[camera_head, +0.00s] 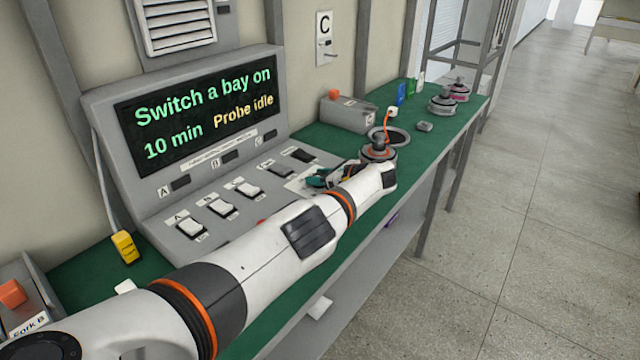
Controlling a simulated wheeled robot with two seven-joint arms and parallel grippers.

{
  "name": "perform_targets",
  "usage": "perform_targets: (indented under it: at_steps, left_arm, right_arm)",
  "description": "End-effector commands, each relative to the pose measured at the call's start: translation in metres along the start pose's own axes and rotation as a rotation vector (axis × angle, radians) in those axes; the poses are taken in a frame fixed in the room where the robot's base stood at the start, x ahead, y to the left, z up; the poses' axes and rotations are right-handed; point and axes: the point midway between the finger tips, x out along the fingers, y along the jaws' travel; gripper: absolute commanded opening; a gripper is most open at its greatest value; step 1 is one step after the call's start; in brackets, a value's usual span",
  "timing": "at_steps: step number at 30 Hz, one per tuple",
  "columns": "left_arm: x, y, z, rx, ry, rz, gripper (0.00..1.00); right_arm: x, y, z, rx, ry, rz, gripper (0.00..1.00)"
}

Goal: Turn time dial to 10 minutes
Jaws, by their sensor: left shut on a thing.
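The grey console (100,100) stands on the green bench, and its screen (200,115) reads "Switch a bay on", "10 min" and "Probe idle". My left arm crosses the picture from the lower left. Its gripper (322,179) is at the right end of the sloped panel, over a pale plate (299,186), and is shut on what appears to be the time dial. The dial itself and its pointer are hidden behind my gripper and wrist. My right gripper is not in view.
White rocker switches (221,207) line the panel left of my gripper. A grey box with an orange button (348,112) and round metal parts (443,101) stand farther along the bench. The floor at right is clear.

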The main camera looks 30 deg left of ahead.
Motion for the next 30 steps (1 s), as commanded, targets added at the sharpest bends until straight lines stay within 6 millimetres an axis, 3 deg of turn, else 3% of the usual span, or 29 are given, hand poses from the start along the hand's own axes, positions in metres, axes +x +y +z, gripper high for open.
perform_targets:
  at_steps: [14,15,18,26,30]
  left_arm:
    - [0.0,0.0,-0.002,-0.003,0.003,-0.006,0.15]
    - [0.0,0.0,-0.002,-0.003,0.003,-0.006,0.42]
    - [0.0,0.0,-0.002,-0.003,0.003,-0.006,0.58]
    - [0.0,0.0,-0.001,-0.003,0.001,-0.006,0.58]
    - [-0.011,0.001,-0.003,-0.003,0.001,-0.003,0.58]
  right_arm:
    - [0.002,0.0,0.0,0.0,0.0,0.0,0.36]
    - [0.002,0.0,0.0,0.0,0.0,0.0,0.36]
    - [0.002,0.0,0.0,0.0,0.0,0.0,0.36]
    - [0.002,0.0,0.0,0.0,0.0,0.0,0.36]
    - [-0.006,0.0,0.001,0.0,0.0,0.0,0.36]
